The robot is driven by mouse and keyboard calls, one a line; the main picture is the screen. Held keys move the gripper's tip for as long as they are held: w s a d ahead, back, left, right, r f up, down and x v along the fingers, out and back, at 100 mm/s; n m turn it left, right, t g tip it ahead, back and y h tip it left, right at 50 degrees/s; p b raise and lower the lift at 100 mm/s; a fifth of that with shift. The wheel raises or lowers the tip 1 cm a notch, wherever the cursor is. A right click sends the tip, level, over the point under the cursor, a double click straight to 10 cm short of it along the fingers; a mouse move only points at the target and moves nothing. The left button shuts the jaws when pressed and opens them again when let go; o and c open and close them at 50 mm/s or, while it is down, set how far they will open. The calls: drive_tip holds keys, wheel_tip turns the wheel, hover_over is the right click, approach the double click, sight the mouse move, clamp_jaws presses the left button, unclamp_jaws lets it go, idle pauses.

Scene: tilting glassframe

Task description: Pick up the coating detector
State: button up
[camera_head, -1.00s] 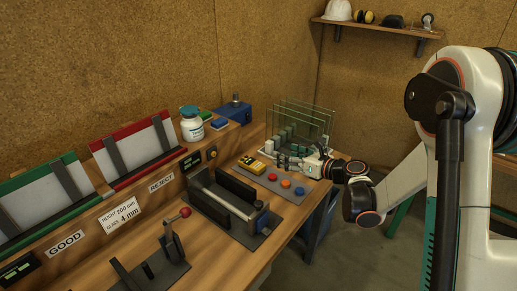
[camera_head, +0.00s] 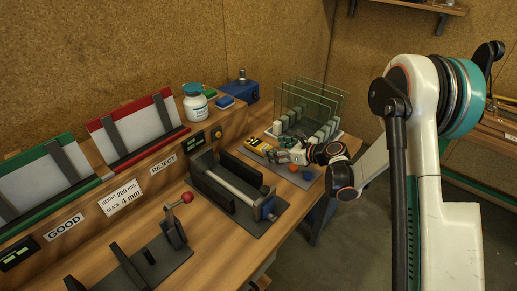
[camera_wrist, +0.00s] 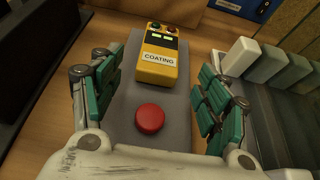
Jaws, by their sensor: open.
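The coating detector (camera_wrist: 158,55) is a yellow handheld box with a white COATING label, a small display and a red and a green light on top. It lies on a grey pad (camera_wrist: 174,122) on the wooden bench. In the head view the detector (camera_head: 256,143) is partly hidden by my gripper (camera_head: 280,154). In the wrist view my gripper (camera_wrist: 158,100) is open and empty. Its two green-padded fingers are spread to either side of the pad, and the detector lies farther ahead between them.
A red button (camera_wrist: 150,118) sits on the pad between my fingers. A rack of glass panes (camera_head: 310,105) stands close by on the right. A dark clamp fixture (camera_head: 235,190) lies to the left. A white bottle (camera_head: 195,105) stands on the raised shelf.

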sight(265, 147)
drive_tip(key=b+x, duration=0.1)
drive_tip(key=x, duration=0.3)
drive_tip(key=shift+a+f+b, duration=0.15)
drive_tip(key=shift+b, duration=0.25)
drive_tip(key=shift+w+a, duration=0.3)
drive_tip(key=shift+c, duration=0.5)
drive_tip(key=c, duration=1.1)
